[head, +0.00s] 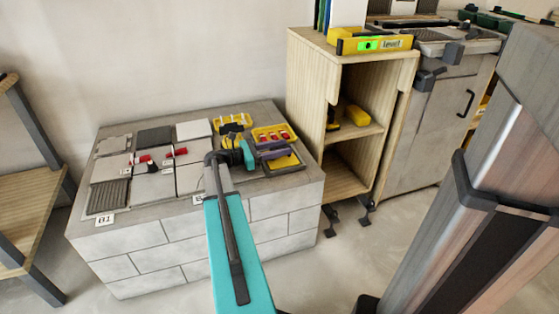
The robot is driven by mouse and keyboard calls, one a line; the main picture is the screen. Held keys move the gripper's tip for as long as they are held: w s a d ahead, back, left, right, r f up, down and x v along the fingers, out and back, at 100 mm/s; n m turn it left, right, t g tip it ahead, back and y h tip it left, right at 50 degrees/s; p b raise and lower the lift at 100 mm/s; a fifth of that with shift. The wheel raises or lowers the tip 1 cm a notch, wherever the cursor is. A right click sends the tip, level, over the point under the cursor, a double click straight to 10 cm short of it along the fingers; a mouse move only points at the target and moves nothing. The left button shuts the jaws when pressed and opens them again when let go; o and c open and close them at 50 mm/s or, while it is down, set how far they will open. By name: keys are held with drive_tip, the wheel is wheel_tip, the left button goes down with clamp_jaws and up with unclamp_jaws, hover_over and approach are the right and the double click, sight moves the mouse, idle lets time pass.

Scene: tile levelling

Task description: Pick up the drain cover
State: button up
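A grey ribbed square panel (108,197) lies at the front left of the block-built bench, by the B1 label. It looks like a grate, but I cannot tell for sure that it is the drain cover. My gripper (243,147) is over the right half of the bench, beyond the end of my teal arm, well to the right of the ribbed panel. Its fingers are small and dark, and I cannot make out whether they are open or what they may touch. My arm hides part of the bench's front right.
Several grey and white tiles (193,130) with red clips (181,152) cover the bench's left and middle. A yellow tray (273,134) with red pieces and a dark tray (284,165) sit at right. A wooden shelf (310,60) bearing a yellow level (375,44) stands beyond.

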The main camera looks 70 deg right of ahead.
idle(0.5)
clamp_jaws()
drive_tip(key=shift+r, duration=0.15)
wheel_tip(320, 180, up, 28)
drive_tip(key=p, duration=0.7)
drive_tip(key=shift+p, duration=0.35)
idle(0.3)
drive_tip(key=shift+w, duration=0.1)
